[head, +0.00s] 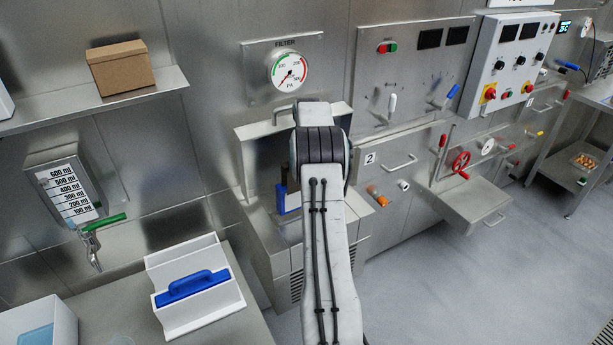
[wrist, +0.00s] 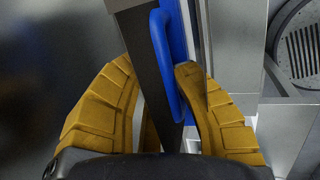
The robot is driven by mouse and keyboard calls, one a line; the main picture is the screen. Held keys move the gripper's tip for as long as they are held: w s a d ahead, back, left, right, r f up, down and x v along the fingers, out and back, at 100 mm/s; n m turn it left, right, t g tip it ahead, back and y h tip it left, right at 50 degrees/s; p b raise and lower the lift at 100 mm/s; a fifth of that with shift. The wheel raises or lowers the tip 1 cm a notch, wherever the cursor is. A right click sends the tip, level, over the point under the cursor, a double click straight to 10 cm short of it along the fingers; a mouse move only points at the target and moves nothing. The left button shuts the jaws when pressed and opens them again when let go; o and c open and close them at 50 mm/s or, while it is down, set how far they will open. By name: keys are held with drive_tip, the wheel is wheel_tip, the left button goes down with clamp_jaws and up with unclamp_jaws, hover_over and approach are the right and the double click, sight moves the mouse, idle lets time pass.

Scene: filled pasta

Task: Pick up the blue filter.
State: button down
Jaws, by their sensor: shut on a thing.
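The blue filter (wrist: 170,62) shows in the wrist view as an upright blue loop handle on a blue strip, between my yellow fingers. My gripper (wrist: 154,66) is shut on its handle, the right finger against the blue. A grey bar beside the handle hides part of the grip. In the head view a blue piece (head: 290,203) shows at the open filter housing (head: 262,150), left of my arm. My arm hides the fingers there. A second blue-handled piece (head: 195,285) lies in a white holder (head: 230,300) on the counter at lower left.
A pressure gauge (head: 289,72) is above the housing. A green-handled tap (head: 100,225) and a shelf with a cardboard box (head: 121,66) are left. Panel 2 (head: 395,165) and a pull-out tray (head: 475,200) are right. The floor (head: 470,290) at lower right is clear.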

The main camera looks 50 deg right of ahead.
drive_tip(key=s+a+b, duration=0.8)
drive_tip(key=s+a, duration=0.4)
drive_tip(key=shift+s+f, duration=0.15)
drive_tip(key=shift+s, duration=0.25)
drive_tip(key=shift+a, duration=0.1)
idle(0.6)
